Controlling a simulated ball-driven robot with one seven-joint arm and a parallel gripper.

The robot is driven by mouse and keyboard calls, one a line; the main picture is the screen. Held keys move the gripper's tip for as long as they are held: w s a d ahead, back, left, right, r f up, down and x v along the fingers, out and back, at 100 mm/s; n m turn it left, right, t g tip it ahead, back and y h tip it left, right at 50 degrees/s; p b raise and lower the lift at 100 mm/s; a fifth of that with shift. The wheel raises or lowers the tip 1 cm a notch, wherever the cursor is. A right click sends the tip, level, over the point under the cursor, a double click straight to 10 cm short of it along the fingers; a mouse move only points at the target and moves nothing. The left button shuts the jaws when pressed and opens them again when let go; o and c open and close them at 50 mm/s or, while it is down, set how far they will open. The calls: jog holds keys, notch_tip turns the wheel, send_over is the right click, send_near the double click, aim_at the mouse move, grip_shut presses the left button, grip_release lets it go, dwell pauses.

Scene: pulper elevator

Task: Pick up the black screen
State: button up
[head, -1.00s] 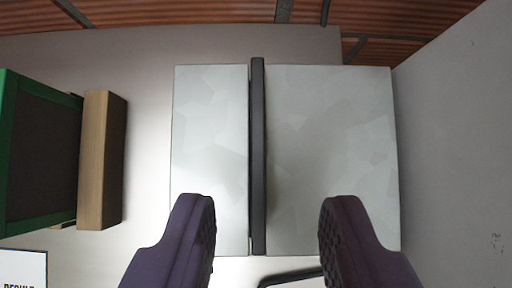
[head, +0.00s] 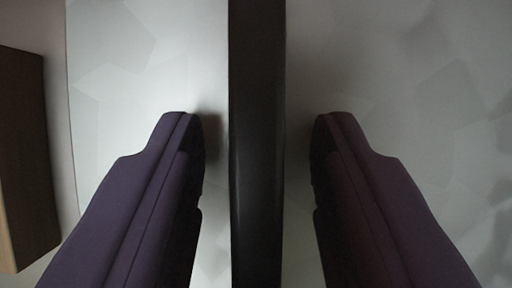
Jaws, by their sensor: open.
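The black screen (head: 257,130) shows as a narrow dark upright strip, seen edge-on, running from top to bottom through the middle of the head view. Its ends lie outside the picture. My gripper (head: 255,135) is open, with one purple finger on each side of the strip. A gap shows between the strip and each finger, so neither appears to touch it. The strip stands over a pale grey patterned surface (head: 390,60).
A brown wooden block (head: 25,160) stands at the left edge, beyond the left side of the pale surface. The pale surface on both sides of the strip looks bare.

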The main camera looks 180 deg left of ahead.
grip_shut()
dwell(0.3)
